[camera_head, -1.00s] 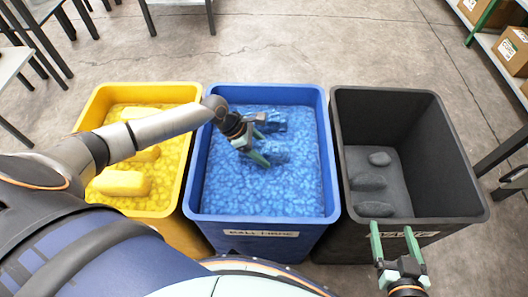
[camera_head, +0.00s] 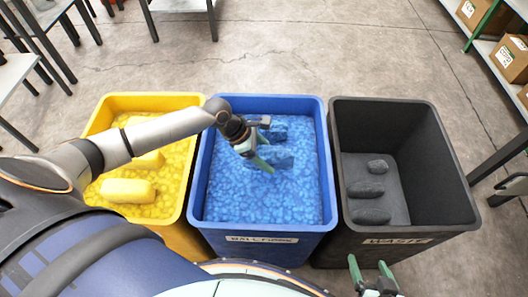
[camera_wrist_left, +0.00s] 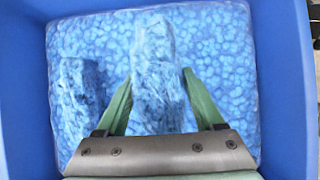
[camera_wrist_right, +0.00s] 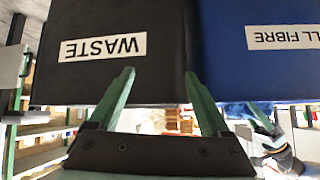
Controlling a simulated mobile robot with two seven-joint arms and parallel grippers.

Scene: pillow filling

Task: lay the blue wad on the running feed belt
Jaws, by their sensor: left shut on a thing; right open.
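A blue wad (camera_wrist_left: 158,65) lies between the two green fingers of my left gripper (camera_wrist_left: 158,85), which is shut on it. In the head view my left gripper (camera_head: 264,143) is low over the fibre in the blue bin, and the wad (camera_head: 281,158) is partly hidden by it. Another blue wad (camera_wrist_left: 82,95) lies to its left in the left wrist view. My right gripper (camera_head: 370,264) is open and empty in front of the black bin; its spread fingers also show in the right wrist view (camera_wrist_right: 158,82). No feed belt can be made out.
The blue bin (camera_head: 325,160) stands between a yellow bin (camera_head: 193,150) with yellow wads and a black waste bin (camera_head: 425,150) with grey wads. Bin walls surround my left gripper. Shelves with boxes (camera_head: 510,50) stand at the right. Bare floor lies behind the bins.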

